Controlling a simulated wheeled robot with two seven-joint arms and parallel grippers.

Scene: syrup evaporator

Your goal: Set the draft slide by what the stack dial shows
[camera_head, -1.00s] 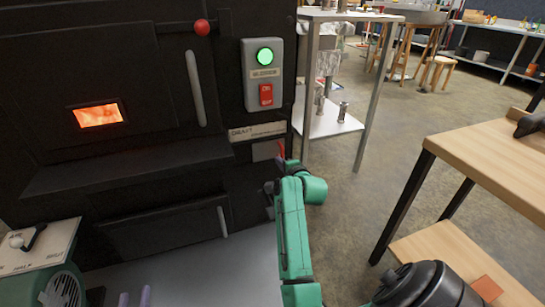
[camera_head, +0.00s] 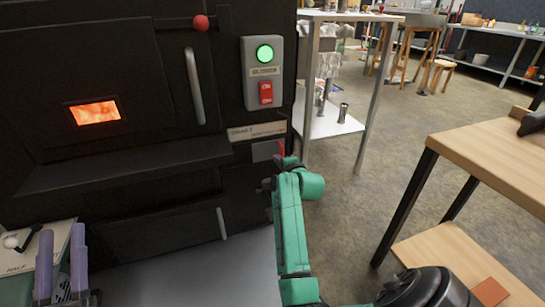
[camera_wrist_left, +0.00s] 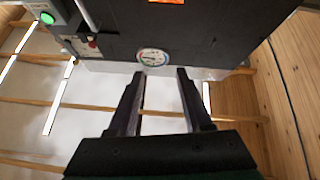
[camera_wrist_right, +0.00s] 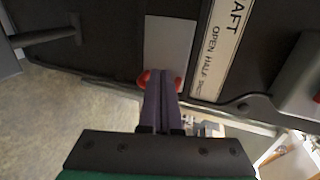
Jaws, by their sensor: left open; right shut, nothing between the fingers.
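The draft slide (camera_wrist_right: 172,45) is a pale grey plate with a red knob (camera_wrist_right: 144,79) beside the DRAFT label (camera_wrist_right: 216,40). In the head view the label (camera_head: 257,131) is on the black stove front, with the slide (camera_head: 264,151) under it. My right gripper (camera_wrist_right: 162,75) is shut and empty; its fingertips are at the red knob and cover its middle. I cannot tell if they touch. My left gripper (camera_head: 62,240) is open and empty at the lower left. A round white dial (camera_wrist_left: 153,57) shows beyond its fingers in the left wrist view; its reading is too small to tell.
A grey box with a green light (camera_head: 264,53) and red switch (camera_head: 266,93) is above the label. The firebox window (camera_head: 95,112) glows orange. A lever panel (camera_head: 14,262) is at lower left. A wooden table (camera_head: 490,150) stands right, with open floor (camera_head: 360,190) between.

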